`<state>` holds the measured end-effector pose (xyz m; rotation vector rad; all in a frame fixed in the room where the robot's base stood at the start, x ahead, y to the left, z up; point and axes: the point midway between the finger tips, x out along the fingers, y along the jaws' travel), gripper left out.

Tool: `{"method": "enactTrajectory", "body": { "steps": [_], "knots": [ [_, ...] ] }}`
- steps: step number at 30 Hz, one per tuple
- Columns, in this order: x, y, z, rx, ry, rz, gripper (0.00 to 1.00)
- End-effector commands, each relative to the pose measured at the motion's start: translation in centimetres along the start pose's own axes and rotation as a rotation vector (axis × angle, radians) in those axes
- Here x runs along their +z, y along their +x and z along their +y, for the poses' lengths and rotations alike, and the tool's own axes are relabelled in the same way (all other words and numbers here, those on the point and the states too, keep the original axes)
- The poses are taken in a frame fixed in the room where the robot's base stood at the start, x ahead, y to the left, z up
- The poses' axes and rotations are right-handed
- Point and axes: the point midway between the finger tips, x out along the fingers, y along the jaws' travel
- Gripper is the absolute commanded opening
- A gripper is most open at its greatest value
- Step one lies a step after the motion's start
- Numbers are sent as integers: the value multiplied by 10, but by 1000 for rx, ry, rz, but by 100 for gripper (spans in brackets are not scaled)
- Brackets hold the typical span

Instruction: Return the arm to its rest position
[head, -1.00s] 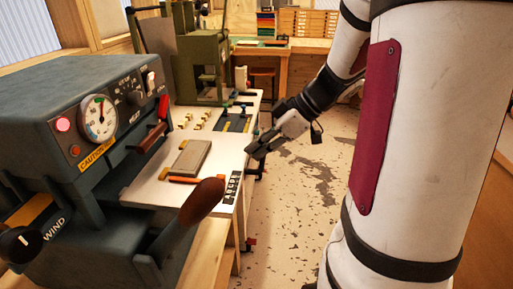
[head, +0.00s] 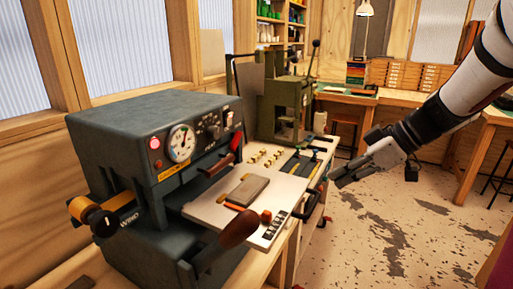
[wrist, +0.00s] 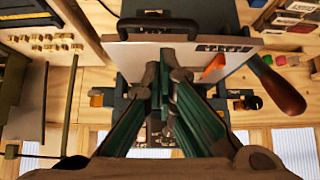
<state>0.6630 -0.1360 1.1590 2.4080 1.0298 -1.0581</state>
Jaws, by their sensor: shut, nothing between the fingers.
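My arm reaches in from the right in the head view, raised over the floor. My gripper (head: 338,178) is at its end, just right of the white plate's right edge, apart from the machine and the bench. In the wrist view my gripper (wrist: 166,68) points toward the machine side, its two dark green fingers together at the tips with nothing between them. Behind the fingers the white plate (wrist: 199,59) with its black handle (wrist: 145,22) is partly hidden.
A dark grey machine (head: 140,125) with a gauge and a brown-knobbed lever (head: 238,229) stands at left. A green press (head: 282,105) stands behind. Floor at right (head: 410,230) is clear.

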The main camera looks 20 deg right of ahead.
Motion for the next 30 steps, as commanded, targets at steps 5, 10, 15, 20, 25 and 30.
{"method": "enactTrajectory", "body": {
  "steps": [5,10,15,20,25,30],
  "knots": [
    [-6,1,-14,-14,23,-19,0],
    [-21,3,-71,-43,143,-123,0],
    [-22,0,-133,-8,291,-256,0],
    [-11,-6,-179,93,417,-349,0],
    [6,-16,-212,248,538,-386,0],
    [19,-23,-226,378,628,-365,0]
  ]
}}
